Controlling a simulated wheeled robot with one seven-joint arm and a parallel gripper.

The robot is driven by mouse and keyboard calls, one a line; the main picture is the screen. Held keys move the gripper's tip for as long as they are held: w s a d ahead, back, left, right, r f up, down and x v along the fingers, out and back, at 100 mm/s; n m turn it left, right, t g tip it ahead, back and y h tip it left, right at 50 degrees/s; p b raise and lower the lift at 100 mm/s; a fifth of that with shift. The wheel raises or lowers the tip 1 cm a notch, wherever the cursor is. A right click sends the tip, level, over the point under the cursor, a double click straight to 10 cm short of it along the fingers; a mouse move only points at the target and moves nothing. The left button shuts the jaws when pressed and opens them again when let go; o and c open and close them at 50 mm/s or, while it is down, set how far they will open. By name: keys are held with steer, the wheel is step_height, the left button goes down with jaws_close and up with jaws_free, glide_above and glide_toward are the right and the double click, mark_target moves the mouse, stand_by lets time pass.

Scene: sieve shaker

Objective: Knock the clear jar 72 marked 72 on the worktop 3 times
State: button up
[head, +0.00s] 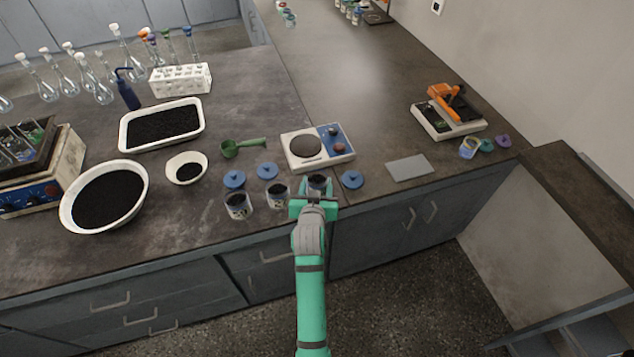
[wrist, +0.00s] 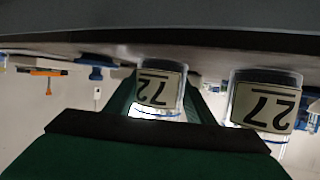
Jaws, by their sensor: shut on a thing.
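The clear jar 72 (head: 318,182) is at the front edge of the worktop (head: 370,130), with dark contents. In the wrist view, which is upside down, the jar (wrist: 158,88) shows its label 72 between the green fingers. My gripper (head: 316,192) is shut on the jar from the front, a finger on each side; the fingers also show in the wrist view (wrist: 160,105). The jar looks upright and at or very near the worktop surface; I cannot tell whether its base touches. The gripper partly hides it in the head view.
A jar marked 27 (wrist: 265,105) stands close beside it, the middle jar (head: 277,196) in the head view. Another jar (head: 238,206) is further left. Blue lids (head: 352,179) lie around. A hotplate (head: 317,147) is behind; a grey mat (head: 409,168) lies right.

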mark_target(316, 184)
steer(key=shift+s+f, duration=0.15)
steer(key=shift+f, duration=0.45)
steer(key=shift+r, duration=2.15)
steer(key=s+r, duration=1)
steer(key=s, duration=0.3)
steer(key=w+f, duration=0.3)
steer(key=w, duration=0.1)
steer(key=w+f, duration=0.3)
steer(key=w, duration=0.1)
steer(key=w+f, duration=0.2)
steer(key=w, duration=0.2)
steer(key=shift+w+a+f, duration=0.1)
steer(key=shift+w+f, duration=0.05)
steer(key=shift+f, duration=0.25)
steer(key=shift+w+f, duration=0.25)
steer(key=shift+f, duration=0.05)
steer(key=shift+w+f, duration=0.15)
steer(key=shift+f, duration=0.7)
steer(key=shift+w+f, duration=0.1)
steer(key=shift+f, duration=0.75)
steer(key=shift+f, duration=0.15)
